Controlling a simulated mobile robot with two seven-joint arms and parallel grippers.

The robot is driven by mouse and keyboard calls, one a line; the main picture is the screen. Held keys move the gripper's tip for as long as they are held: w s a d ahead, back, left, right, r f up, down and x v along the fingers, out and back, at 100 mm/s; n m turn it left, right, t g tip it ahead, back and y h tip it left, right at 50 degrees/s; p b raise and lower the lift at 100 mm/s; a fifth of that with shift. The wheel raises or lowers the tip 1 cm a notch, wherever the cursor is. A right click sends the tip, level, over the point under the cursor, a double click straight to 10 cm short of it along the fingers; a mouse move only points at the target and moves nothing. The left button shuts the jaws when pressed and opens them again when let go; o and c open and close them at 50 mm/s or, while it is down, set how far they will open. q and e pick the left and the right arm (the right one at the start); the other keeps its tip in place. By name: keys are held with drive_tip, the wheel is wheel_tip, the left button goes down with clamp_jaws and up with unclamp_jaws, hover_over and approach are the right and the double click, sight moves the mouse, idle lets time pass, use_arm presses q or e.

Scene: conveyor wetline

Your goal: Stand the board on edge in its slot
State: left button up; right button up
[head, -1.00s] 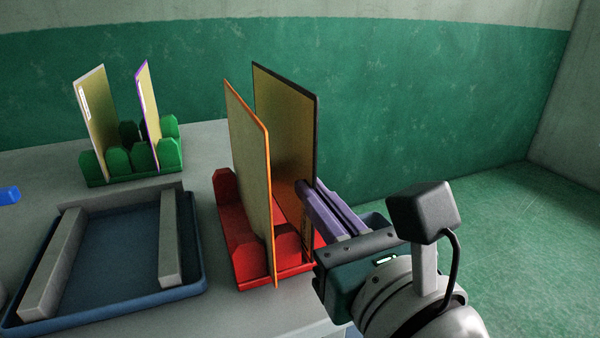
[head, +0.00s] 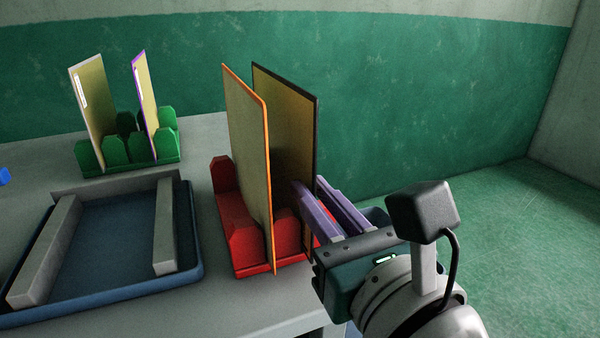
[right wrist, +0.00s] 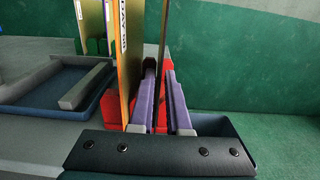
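The black-edged board (head: 292,120) stands upright on edge at the right end of the red rack (head: 238,222). Its lower part is largely hidden by my gripper and the orange-edged board. My right gripper (head: 330,200) has its two purple fingers apart, one on each side of the black-edged board. In the right wrist view the gripper (right wrist: 163,88) shows a gap between the fingers, with the board's dark edge (right wrist: 163,35) in line with it. My left gripper is not in view.
An orange-edged board (head: 248,150) stands in the red rack, close left of the black-edged one. A green rack (head: 130,162) holds a white-edged board (head: 92,110) and a purple-edged board (head: 146,100). A blue tray (head: 195,265) lies at left. Floor is clear at right.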

drive_tip(key=v, duration=0.4)
drive_tip(key=shift+s+d, duration=0.1)
drive_tip(key=shift+s, duration=0.2)
idle(0.5)
drive_tip(key=o, duration=0.6)
drive_tip(key=shift+c, duration=0.2)
drive_tip(key=shift+f, duration=0.1)
